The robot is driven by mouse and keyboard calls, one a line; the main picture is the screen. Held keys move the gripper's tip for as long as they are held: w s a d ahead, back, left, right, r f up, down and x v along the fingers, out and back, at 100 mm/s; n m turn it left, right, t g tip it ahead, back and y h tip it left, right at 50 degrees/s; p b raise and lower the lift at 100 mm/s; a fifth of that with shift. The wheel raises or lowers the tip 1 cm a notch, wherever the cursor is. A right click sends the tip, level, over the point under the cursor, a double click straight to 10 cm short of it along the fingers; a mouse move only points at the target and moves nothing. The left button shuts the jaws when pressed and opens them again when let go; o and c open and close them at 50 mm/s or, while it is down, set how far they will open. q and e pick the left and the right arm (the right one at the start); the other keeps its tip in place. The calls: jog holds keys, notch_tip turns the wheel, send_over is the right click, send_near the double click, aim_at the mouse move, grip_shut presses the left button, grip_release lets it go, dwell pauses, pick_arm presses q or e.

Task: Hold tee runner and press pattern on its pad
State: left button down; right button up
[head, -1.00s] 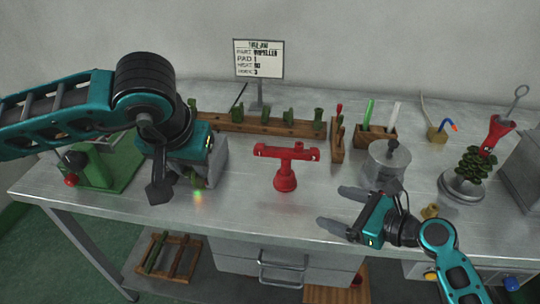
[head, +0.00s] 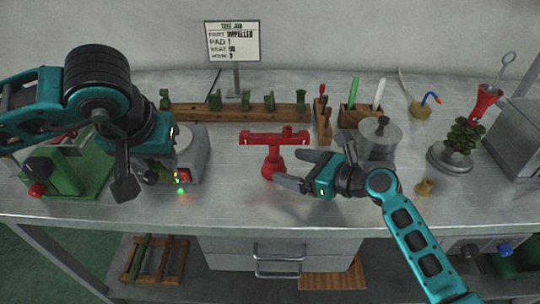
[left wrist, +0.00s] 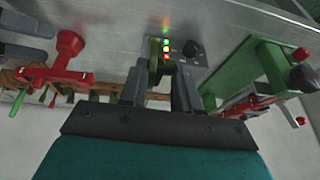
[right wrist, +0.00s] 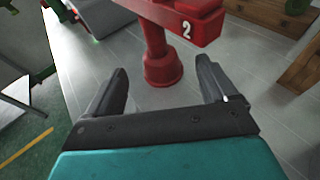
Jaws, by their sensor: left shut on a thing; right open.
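The red tee runner (head: 273,138) stands upright on the bench, with a round foot, a post and a crossbar. In the right wrist view its post (right wrist: 155,40) shows between my fingers, and its bar end bears a "2". My right gripper (head: 295,168) is open at the runner's right, fingers pointing at the post, not closed on it. My left gripper (head: 145,182) is shut on a small dark green pattern (left wrist: 154,50), beside the grey box with lit lamps (left wrist: 166,46). The fingers hide part of the pattern, so its shape is unclear.
Behind the runner, a wooden rack (head: 190,111) holds several green patterns. A green press (head: 70,170) stands at the left. A grey lidded pot (head: 380,138), a small brass piece (head: 424,186) and a green tree on a stand (head: 450,158) are at the right. The front middle is clear.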

aim_at(241, 134)
pick_arm(q)
jog(key=shift+f, duration=0.4)
pick_arm(e)
jog(key=shift+x, duration=2.5)
jog(key=shift+c, duration=0.5)
jog(key=shift+d, duration=0.1)
jog(key=c, duration=0.8)
pick_arm(q)
jog(key=shift+w+d+r+m+h, duration=0.15)
jog(key=shift+w+d+r+m, duration=0.35)
jog(key=shift+w+d, duration=1.6)
jog(key=shift+w+d+r+m+h, duration=0.2)
jog(key=shift+w+d+r+m, duration=0.25)
jog(key=shift+w+d, duration=1.7)
jog(key=shift+w+d+r+m+h, duration=0.15)
jog(key=shift+w+d+r+m, duration=0.35)
jog(key=shift+w+d, duration=1.6)
